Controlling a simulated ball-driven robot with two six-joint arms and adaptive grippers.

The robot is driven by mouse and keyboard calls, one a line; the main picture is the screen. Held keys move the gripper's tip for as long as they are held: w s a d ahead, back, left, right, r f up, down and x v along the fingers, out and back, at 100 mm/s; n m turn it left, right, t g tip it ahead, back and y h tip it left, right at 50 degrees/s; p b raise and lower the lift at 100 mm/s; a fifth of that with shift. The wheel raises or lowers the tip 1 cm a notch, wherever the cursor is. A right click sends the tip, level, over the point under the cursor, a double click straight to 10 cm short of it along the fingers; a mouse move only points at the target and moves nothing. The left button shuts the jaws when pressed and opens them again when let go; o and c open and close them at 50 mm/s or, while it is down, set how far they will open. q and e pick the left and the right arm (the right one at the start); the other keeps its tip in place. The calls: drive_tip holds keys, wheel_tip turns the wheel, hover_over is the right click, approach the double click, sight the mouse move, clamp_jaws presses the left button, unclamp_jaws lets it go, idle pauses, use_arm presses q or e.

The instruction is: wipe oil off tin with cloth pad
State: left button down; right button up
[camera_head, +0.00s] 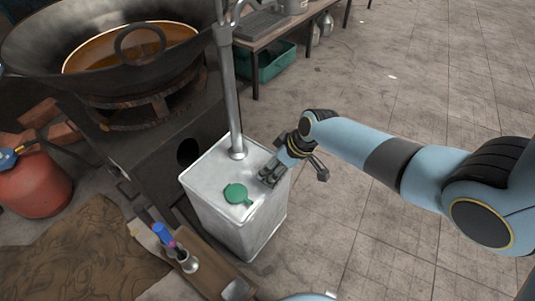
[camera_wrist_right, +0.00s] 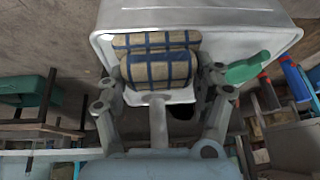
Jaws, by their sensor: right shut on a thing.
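The tin (camera_head: 248,232) is a tall, pale metal can standing upright on the floor, with a green cap (camera_head: 236,193) on its top. My right gripper (camera_head: 268,178) is low over the right side of the tin's top. In the right wrist view it is shut on the cloth pad (camera_wrist_right: 158,68), which is beige with blue checks. The pad is in front of the tin's top (camera_wrist_right: 205,17); I cannot tell whether they touch. I cannot clearly make out oil on the tin. My left gripper is not in view.
A metal pipe (camera_head: 231,95) rises from the tin's top. A stove with a large wok (camera_head: 75,35) stands at the left, a red gas cylinder (camera_head: 35,185) below it. A low wooden bench (camera_head: 205,262) stands before the tin. The floor (camera_head: 400,100) at right is clear.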

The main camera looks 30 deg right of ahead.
drive_tip(key=shift+s+d, duration=0.15)
drive_tip(key=shift+s, duration=0.4)
drive_tip(key=shift+w+f, duration=0.1)
drive_tip(key=shift+w+a+b, duration=0.2)
drive_tip(key=shift+w+a, duration=0.05)
drive_tip(key=shift+w, duration=0.45)
drive_tip(key=shift+w+a+b, duration=0.15)
drive_tip(key=shift+w+a, duration=0.1)
drive_tip(key=shift+w, duration=0.45)
drive_tip(key=shift+w+a, duration=0.2)
drive_tip(key=shift+w, duration=0.35)
drive_tip(key=shift+w+a+b, duration=0.15)
drive_tip(key=shift+w+b, duration=0.2)
drive_tip(key=shift+w, duration=0.15)
drive_tip(key=shift+w+a+b, duration=0.15)
drive_tip(key=shift+w+b, duration=0.15)
drive_tip(key=shift+w, duration=0.2)
drive_tip(key=shift+w+a, duration=0.25)
drive_tip(key=shift+w, duration=0.45)
